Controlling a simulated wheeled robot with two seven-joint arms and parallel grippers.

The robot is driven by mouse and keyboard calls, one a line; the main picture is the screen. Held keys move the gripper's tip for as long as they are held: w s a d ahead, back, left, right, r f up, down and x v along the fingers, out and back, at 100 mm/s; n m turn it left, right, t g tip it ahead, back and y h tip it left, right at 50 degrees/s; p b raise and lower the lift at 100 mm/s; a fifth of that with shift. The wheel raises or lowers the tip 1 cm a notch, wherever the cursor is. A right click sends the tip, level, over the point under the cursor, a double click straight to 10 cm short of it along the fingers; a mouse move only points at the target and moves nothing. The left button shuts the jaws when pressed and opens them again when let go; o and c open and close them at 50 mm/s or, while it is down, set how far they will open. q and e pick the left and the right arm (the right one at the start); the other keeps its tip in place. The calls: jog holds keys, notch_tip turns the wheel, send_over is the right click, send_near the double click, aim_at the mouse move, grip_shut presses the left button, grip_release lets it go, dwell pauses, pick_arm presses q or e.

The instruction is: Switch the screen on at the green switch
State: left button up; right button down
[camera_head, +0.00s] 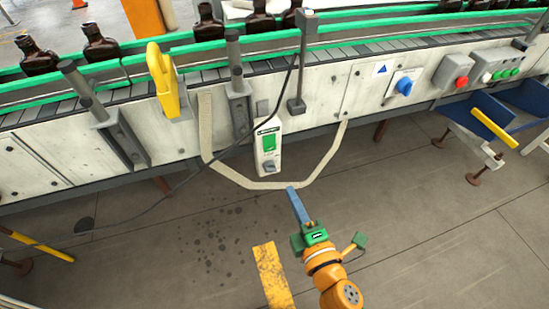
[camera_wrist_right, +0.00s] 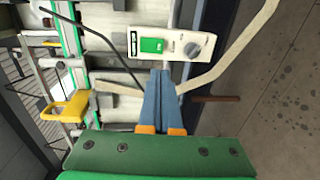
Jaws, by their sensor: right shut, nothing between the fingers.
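A white hand-sized control box (camera_head: 260,150) is on the front of the conveyor. It has a green panel (camera_head: 269,143) and a grey knob (camera_head: 269,166) below it. In the right wrist view the same box (camera_wrist_right: 171,31) shows the green panel (camera_wrist_right: 152,45) and the knob (camera_wrist_right: 192,50). My left gripper is out of view.
A pale strap (camera_head: 240,179) hangs in a loop beneath the box, and a black cable (camera_head: 285,90) runs past it. A blue knob (camera_head: 404,86), red button (camera_head: 461,81) and yellow handle (camera_head: 163,80) are along the conveyor. Amber bottles (camera_head: 38,57) stand on top. Floor in front is mostly clear.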

aim_at(270, 149)
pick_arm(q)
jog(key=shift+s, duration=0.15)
pick_arm(e)
jog(key=x, duration=1.3)
jog(key=shift+w+a+f, duration=0.1)
jog(key=shift+w, duration=0.2)
